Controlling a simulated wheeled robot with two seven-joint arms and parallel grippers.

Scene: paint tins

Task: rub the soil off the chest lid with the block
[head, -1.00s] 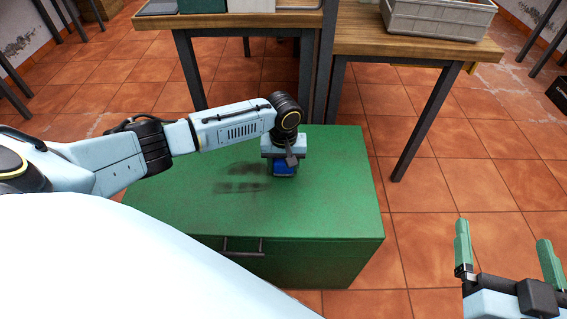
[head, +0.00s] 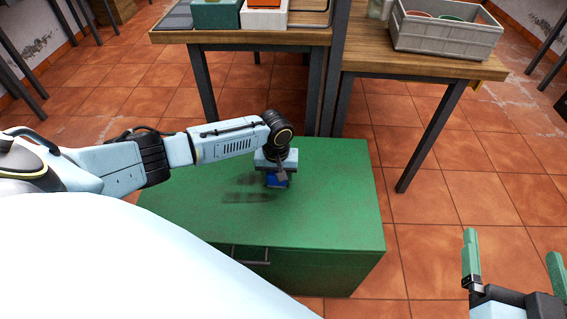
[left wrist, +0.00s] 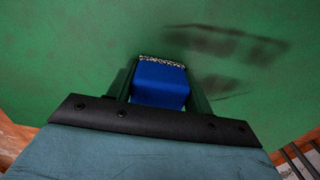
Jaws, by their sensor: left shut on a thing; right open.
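The green chest lid (head: 330,210) lies below my left arm. Dark soil smears (head: 245,190) mark its middle, and they also show in the left wrist view (left wrist: 225,45). My left gripper (head: 276,172) is shut on the blue block (head: 276,181). In the left wrist view the block (left wrist: 160,83) sits between the two green fingers, with a speckled grey edge at its far end, against or just above the lid. The smears lie beside the block. My right gripper (head: 515,265) is open and empty over the floor, to the right of the chest.
A wooden table (head: 250,37) with boxes stands behind the chest. Another table (head: 420,66) at the right carries a grey crate (head: 447,37). The chest's dark handle (head: 250,262) is on its front. Tiled floor is clear to the right of the chest.

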